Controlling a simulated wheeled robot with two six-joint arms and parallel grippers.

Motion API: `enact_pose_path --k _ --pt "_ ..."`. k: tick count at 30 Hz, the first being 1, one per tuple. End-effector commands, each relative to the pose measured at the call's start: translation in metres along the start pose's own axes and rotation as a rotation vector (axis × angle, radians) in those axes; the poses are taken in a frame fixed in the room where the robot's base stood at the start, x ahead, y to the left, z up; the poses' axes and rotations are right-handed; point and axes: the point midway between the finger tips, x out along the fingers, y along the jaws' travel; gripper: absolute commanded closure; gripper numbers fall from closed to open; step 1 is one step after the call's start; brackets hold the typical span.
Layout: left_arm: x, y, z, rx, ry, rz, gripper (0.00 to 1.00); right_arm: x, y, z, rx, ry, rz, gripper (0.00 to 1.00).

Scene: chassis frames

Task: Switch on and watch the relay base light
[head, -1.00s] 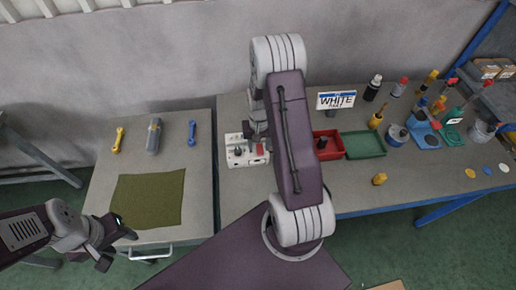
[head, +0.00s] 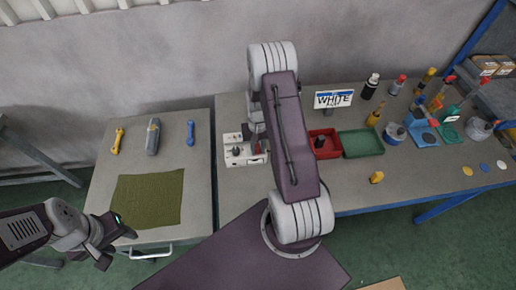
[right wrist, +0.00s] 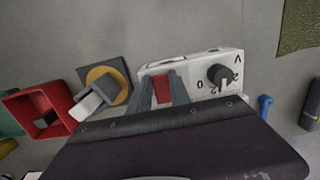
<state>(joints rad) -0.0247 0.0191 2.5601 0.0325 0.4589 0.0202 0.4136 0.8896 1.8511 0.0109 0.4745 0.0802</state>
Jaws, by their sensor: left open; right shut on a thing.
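A white switch box (head: 236,158) with a black dial (right wrist: 222,75) stands on the bench, left of my right arm. A red switch part (right wrist: 163,89) on the box sits between the fingers of my right gripper (right wrist: 160,80), which is shut on it. Left of the box in the right wrist view is a dark square plate (right wrist: 122,72) with a yellow disc and a grey block; I cannot tell whether this is the relay base. No lit light can be made out. My left gripper (head: 118,246) is open and empty in front of the left table.
The left table (head: 104,175) holds an olive mat (head: 148,200), a yellow tool (head: 117,141), a grey tool (head: 153,137) and a blue tool (head: 191,133). A red tray (head: 328,152) and green tray (head: 362,143) lie right of my arm, near several bottles.

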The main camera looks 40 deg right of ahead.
Motion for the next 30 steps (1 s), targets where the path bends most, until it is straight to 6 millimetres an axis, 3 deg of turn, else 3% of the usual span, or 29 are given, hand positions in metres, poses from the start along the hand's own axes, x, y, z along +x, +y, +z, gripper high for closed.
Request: enact_pose_path --k 9,21,22,24,30 --pt "0.0002 0.0000 -0.0001 0.000 0.000 0.000 0.52 -0.0012 -0.0007 -0.0073 -0.001 -0.221 -0.002 1.00" --pt "0.0005 0.0000 0.0000 0.000 0.000 0.000 0.52 -0.0039 -0.0007 -0.0066 -0.001 -0.256 -0.002 1.00" --pt "0.0005 0.0000 0.0000 0.000 0.000 0.000 0.52 -0.0039 -0.0007 -0.0066 -0.001 -0.255 -0.002 0.74" --pt "0.0005 0.0000 0.0000 0.000 0.000 0.000 0.52 -0.0039 -0.0007 -0.0066 -0.001 -0.255 -0.002 0.55" --pt "0.0004 0.0000 0.0000 0.000 0.000 0.000 0.52 -0.0041 -0.0007 -0.0067 -0.001 -0.255 -0.002 0.55"
